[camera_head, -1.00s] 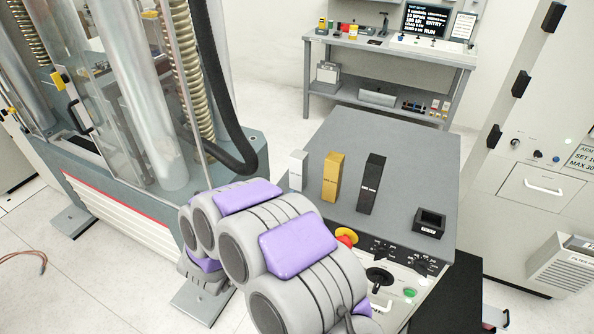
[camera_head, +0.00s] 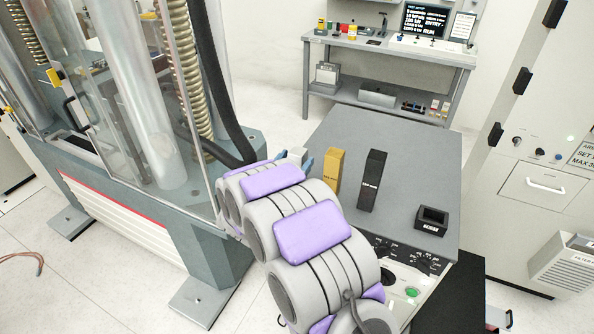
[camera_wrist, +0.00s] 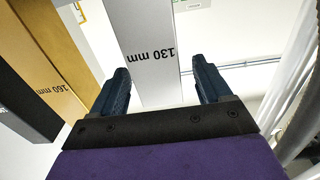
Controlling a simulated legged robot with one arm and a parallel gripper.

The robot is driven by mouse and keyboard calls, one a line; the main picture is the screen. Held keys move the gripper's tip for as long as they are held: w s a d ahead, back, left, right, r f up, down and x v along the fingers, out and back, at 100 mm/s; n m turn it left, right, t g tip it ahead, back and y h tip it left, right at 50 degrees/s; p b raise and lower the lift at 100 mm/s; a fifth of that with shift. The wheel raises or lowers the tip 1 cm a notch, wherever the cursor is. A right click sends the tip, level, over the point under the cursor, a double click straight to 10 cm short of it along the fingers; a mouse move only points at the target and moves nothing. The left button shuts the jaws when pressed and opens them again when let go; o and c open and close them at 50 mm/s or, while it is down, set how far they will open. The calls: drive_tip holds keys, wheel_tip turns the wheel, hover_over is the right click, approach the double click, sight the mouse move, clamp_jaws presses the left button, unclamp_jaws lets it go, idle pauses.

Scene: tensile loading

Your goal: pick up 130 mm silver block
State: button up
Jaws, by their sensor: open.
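The silver block (camera_wrist: 142,40) stands between the two fingers of my gripper (camera_wrist: 160,88) in the wrist view, with its "130 mm" label appearing upside down. The fingers are open, with a gap on each side of the block. In the head view, only the top of the silver block (camera_head: 297,155) shows above my arm, with blue fingertips (camera_head: 295,160) on either side. The rest of the block is hidden by my arm.
A gold block (camera_head: 333,171) marked 160 mm in the wrist view and a taller black block (camera_head: 372,181) stand to the right on the grey cabinet top (camera_head: 400,150). A small black tray (camera_head: 431,220) sits farther right. The testing machine (camera_head: 150,150) with clear guards stands left.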

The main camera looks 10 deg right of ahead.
drive_tip(key=shift+x, duration=0.9)
clamp_jaws()
